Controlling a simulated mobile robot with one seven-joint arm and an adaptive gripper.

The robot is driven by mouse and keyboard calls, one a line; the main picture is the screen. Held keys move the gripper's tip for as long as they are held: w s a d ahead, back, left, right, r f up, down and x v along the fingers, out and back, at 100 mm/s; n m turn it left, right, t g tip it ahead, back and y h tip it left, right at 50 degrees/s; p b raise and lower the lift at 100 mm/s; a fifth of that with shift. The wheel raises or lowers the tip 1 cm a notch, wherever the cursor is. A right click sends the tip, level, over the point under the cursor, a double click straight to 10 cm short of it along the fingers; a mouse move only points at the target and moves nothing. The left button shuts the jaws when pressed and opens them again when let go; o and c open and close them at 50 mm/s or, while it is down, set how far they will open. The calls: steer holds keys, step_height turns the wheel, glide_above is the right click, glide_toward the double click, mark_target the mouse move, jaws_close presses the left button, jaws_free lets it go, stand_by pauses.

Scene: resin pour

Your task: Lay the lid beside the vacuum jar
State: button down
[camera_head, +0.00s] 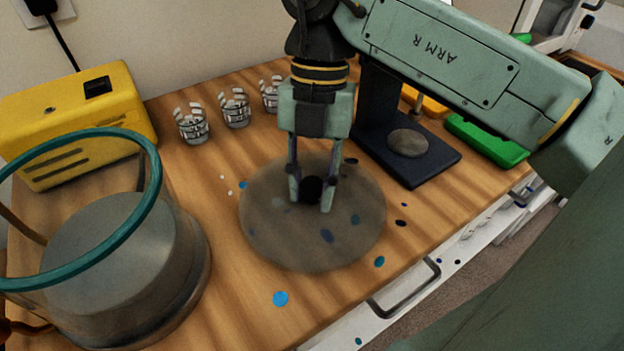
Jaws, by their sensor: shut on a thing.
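The lid (275,235) is a round, smoky, see-through disc with a dark knob (312,189) at its middle. It lies flat at or just above the wooden bench, to the right of the vacuum jar; I cannot tell if it touches the wood. My gripper (311,204) points down from above and is shut on the lid's knob, one finger on each side. The vacuum jar (205,262) stands at the left, with a teal ring (148,205) around its open top and a grey metal pot (110,240) inside. The frame cuts off part of it.
A yellow box (75,110) stands behind the jar. Several small cups (235,112) line the wall. A dark stand (430,166) with a round grey piece is behind the lid to the right, near a green tray (485,141). Resin spots dot the bench; its front edge is close.

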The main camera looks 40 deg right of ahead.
mark_target(312, 184)
steer(key=shift+f, duration=0.35)
steer(key=c, duration=1.2)
jaws_free()
steer(key=shift+r, duration=0.1)
step_height(312, 184, up, 8)
steer(key=p, duration=0.5)
